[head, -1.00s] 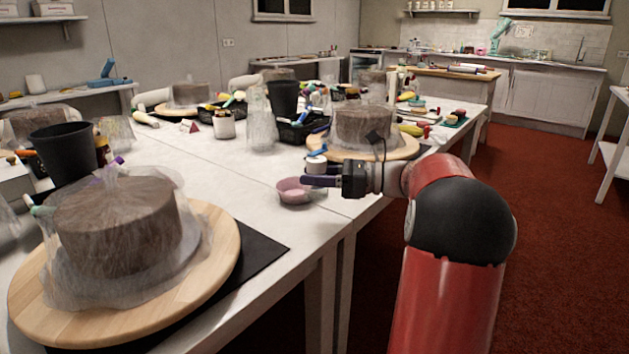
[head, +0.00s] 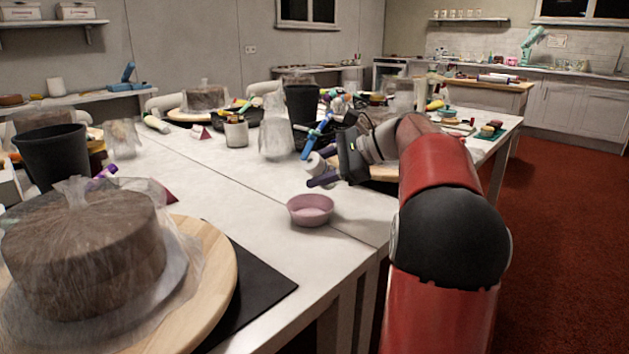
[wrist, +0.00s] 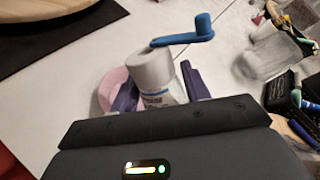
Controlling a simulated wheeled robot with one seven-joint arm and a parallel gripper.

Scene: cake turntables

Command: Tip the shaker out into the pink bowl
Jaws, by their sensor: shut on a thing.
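The white shaker (head: 315,165) is held between the purple fingers of my gripper (head: 322,172), which is shut on it. It is clear of the table and looks tilted in the head view. In the wrist view the shaker (wrist: 153,75) shows its pale grey end and part of a printed label. The pink bowl (head: 311,211) stands upright on the white table, just below and in front of the gripper. In the wrist view the bowl (wrist: 108,88) is partly hidden behind the shaker and a finger. I see nothing coming out of the shaker.
A wrapped cake on a wooden turntable (head: 215,265) fills the near left. A plastic-wrapped item (head: 276,135), a dark cup (head: 301,103) and a blue tool (head: 318,132) are behind the gripper. The table around the bowl's left side is clear.

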